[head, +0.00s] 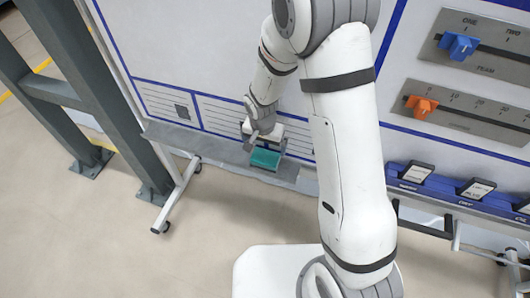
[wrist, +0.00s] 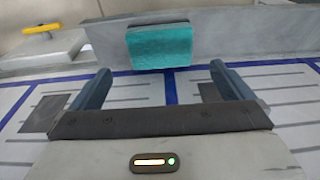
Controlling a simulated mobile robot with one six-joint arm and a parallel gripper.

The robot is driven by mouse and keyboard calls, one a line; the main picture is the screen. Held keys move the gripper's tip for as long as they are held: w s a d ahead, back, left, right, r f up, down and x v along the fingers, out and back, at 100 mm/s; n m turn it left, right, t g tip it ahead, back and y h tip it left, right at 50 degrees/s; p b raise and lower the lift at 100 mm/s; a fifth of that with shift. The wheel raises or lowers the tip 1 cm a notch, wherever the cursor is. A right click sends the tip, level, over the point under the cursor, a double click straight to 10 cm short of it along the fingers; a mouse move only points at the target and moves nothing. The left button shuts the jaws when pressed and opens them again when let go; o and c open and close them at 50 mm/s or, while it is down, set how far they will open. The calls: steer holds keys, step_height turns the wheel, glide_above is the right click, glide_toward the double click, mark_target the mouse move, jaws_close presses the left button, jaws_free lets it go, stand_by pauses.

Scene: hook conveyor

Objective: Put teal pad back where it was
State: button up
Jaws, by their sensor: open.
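The teal pad (head: 265,159) lies on the grey ledge (head: 217,149) along the bottom of the whiteboard in the head view. In the wrist view the teal pad (wrist: 160,47) shows centred at the top, with a dark strip along its upper edge. My gripper (wrist: 162,75) is open and empty. The pad lies beyond its two fingertips, and I see no contact. In the head view my gripper (head: 264,140) is just above and behind the pad, and its fingers are partly hidden.
A blue slider (head: 459,46) and an orange slider (head: 421,105) sit on grey scales at the right. A dark steel frame (head: 75,95) stands at the left. A yellow thing (wrist: 50,28) shows in the wrist view.

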steer(key=s+d+r+n+t, duration=0.1)
steer(key=s+d+r, duration=0.25)
steer(key=r, duration=0.55)
steer(key=s+d+r+n, duration=0.1)
steer(key=s+d+r, duration=0.1)
steer(key=d+r, duration=0.45)
steer(key=s+d+r+n, duration=0.1)
steer(key=s+d+r, duration=0.1)
steer(key=s+r, duration=0.3)
steer(key=s+d+r+n+t, duration=0.1)
steer(key=s+d+r, duration=0.1)
steer(key=s+r, duration=0.3)
steer(key=s, duration=0.3)
steer(key=shift+s+d, duration=0.15)
steer(key=shift+d, duration=0.1)
